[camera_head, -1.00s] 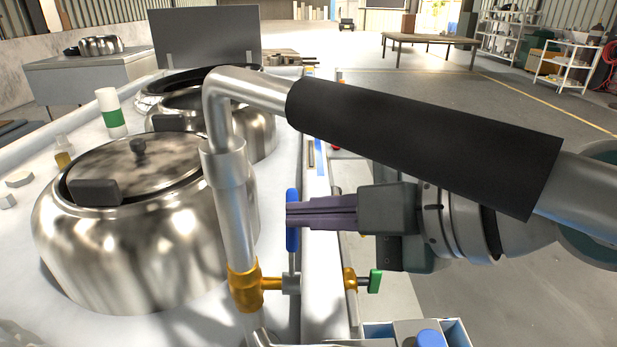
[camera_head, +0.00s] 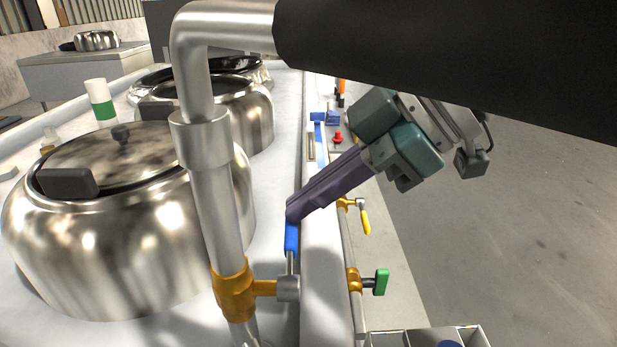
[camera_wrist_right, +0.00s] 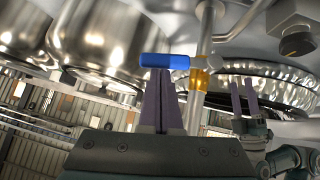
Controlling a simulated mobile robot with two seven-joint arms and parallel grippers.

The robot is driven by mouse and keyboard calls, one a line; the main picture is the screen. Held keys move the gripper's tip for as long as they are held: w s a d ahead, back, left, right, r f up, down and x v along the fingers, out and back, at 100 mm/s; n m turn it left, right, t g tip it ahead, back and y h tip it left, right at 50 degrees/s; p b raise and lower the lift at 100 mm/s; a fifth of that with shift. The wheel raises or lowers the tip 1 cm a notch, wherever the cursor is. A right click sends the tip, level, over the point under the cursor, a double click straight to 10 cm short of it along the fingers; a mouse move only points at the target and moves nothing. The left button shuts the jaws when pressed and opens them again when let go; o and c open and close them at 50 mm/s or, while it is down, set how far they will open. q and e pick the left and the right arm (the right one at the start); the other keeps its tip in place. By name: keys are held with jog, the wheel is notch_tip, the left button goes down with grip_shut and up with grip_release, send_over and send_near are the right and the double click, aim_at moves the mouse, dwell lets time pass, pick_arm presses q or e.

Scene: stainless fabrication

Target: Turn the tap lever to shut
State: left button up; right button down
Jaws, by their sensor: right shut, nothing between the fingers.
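The tap lever (camera_head: 291,238) has a blue grip on a thin metal stem. In the head view it stands upright above the brass valve (camera_head: 236,292) on the steel pipe. My right gripper (camera_head: 293,212) is shut and empty; its purple fingers slant down from the upper right, and their tips overlap the grip's top end. In the right wrist view the grip (camera_wrist_right: 165,61) lies across just beyond the shut fingertips (camera_wrist_right: 160,72); they seem to touch it, but a small gap cannot be ruled out. My left gripper (camera_wrist_right: 243,98) shows small there, its fingers apart.
A steel pot (camera_head: 120,235) stands left of the pipe, with more pots behind. A thick black sleeve (camera_head: 450,60) crosses above my right gripper. A green-handled valve (camera_head: 380,282) and a yellow-handled valve (camera_head: 365,220) stick out at the bench edge. Open floor lies right.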

pick_arm(q)
jog(key=shift+w+f+b, duration=0.3)
jog(key=shift+f+b, duration=0.05)
jog(key=shift+f, duration=0.25)
jog(key=shift+w+f+b, duration=0.15)
jog(key=shift+f+b, duration=0.1)
jog(key=shift+b, duration=0.05)
pick_arm(e)
jog(key=shift+w+f+g, duration=0.4)
jog(key=shift+f, duration=0.3)
pick_arm(q)
jog(key=shift+d, duration=0.1)
